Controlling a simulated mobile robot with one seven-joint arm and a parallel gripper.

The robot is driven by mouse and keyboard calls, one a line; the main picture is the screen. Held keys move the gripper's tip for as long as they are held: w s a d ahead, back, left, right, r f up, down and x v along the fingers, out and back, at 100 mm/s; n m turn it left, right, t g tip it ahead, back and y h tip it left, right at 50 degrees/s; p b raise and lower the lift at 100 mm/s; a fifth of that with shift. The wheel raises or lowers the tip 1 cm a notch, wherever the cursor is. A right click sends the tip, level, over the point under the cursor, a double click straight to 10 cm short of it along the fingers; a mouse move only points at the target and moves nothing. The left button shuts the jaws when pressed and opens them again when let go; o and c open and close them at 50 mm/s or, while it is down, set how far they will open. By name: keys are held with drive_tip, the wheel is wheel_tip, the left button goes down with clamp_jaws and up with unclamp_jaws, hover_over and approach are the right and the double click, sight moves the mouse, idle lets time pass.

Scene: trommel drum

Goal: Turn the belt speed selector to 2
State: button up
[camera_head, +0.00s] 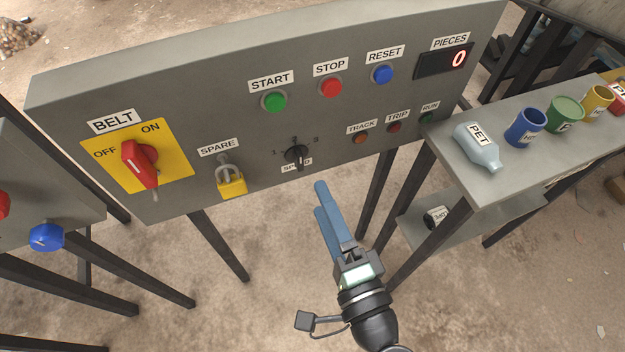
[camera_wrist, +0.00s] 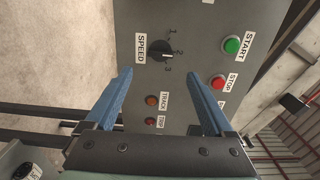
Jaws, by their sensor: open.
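The belt speed selector (camera_head: 297,154) is a small black rotary knob low on the grey control panel, above a partly covered SPEED label. It also shows in the wrist view (camera_wrist: 160,51), with small numerals around it and the SPEED label (camera_wrist: 141,48) to its left. I cannot clearly tell which numeral its pointer marks. My gripper (camera_head: 320,198) has two blue fingers, spread apart and empty. It is below and slightly right of the knob in the head view. In the wrist view the knob appears between and beyond the fingertips (camera_wrist: 160,74), not touched.
The panel carries START (camera_head: 274,102), STOP (camera_head: 331,87) and RESET (camera_head: 383,74) buttons, a red BELT switch (camera_head: 142,160) and a padlocked SPARE switch (camera_head: 231,184). A side shelf (camera_head: 505,165) at right holds a PET bottle (camera_head: 478,147) and coloured cups. Dark legs stand below.

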drive_tip(key=v, duration=0.5)
idle(0.5)
